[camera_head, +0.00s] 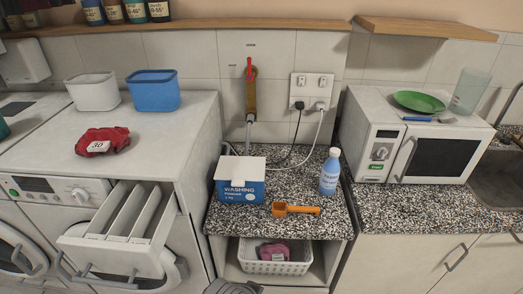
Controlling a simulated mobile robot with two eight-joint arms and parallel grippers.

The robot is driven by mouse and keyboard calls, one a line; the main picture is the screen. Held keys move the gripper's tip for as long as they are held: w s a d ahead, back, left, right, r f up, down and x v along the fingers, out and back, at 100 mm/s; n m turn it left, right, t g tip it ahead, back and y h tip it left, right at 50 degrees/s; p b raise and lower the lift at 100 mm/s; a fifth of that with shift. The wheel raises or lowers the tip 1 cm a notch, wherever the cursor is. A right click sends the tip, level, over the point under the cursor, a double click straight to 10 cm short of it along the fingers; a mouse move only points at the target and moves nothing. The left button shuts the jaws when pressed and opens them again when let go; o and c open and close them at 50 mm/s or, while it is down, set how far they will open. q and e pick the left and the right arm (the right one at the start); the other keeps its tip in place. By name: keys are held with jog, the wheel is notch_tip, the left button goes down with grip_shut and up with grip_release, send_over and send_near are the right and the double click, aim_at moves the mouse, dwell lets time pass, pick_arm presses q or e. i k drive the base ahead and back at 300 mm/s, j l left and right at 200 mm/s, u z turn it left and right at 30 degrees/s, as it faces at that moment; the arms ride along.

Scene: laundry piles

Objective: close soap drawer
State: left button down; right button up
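The soap drawer (128,222) is pulled far out from the front of the white washing machine (182,110), at the left. It is an open white tray with long compartments, and they look empty. Its pale front (108,257) faces me, above the machine's round door. Neither of my grippers shows clearly. A dark grey ridged part (232,287) shows at the bottom edge, and I cannot tell what it is.
On the machine lie a red cloth (103,141), a white bin (93,91) and a blue bin (153,91). The speckled counter holds a washing powder box (240,181), an orange scoop (295,209) and a blue bottle (330,172). A white basket (275,262) sits below.

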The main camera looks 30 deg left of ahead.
aim_at(131, 224)
jog(key=u, duration=2.7)
